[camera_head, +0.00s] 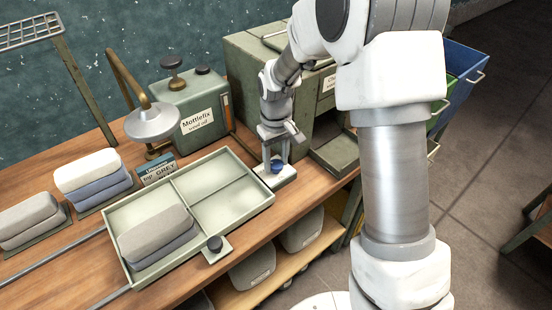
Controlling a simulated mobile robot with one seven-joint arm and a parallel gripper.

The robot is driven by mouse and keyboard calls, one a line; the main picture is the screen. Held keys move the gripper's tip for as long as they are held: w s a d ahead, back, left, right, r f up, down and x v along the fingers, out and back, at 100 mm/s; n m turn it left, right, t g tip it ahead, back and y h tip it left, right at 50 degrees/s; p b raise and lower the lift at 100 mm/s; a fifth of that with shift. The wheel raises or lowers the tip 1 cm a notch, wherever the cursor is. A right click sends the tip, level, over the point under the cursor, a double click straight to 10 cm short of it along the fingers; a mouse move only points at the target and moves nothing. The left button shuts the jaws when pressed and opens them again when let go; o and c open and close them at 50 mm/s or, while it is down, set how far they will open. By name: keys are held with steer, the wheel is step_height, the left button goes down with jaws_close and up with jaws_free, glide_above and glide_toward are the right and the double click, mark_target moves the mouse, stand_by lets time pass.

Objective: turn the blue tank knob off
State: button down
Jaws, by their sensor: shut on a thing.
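The blue knob (277,166) sits on a small pale base plate (283,180) at the right corner of the divided tray. My gripper (277,160) points down over the knob from above, with its fingers on either side of it and shut on it. The fingers partly cover the knob, and its turn position is too small to tell. A green tank (190,112) labelled "Mottlefix" stands behind the tray, with dark caps on top.
The pale green tray (216,203) holds a stack of grey and blue pads. A dark knob (215,243) sits at its front edge. A metal lamp-like dish (152,122) stands behind. More pads lie left. A green cabinet (252,62) stands close behind my gripper.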

mark_target(276, 164)
steer(key=shift+n, duration=0.8)
steer(key=shift+c, duration=1.7)
jaws_free()
step_height(276, 164, up, 18)
steer(key=p, duration=0.2)
steer(key=shift+f, duration=0.25)
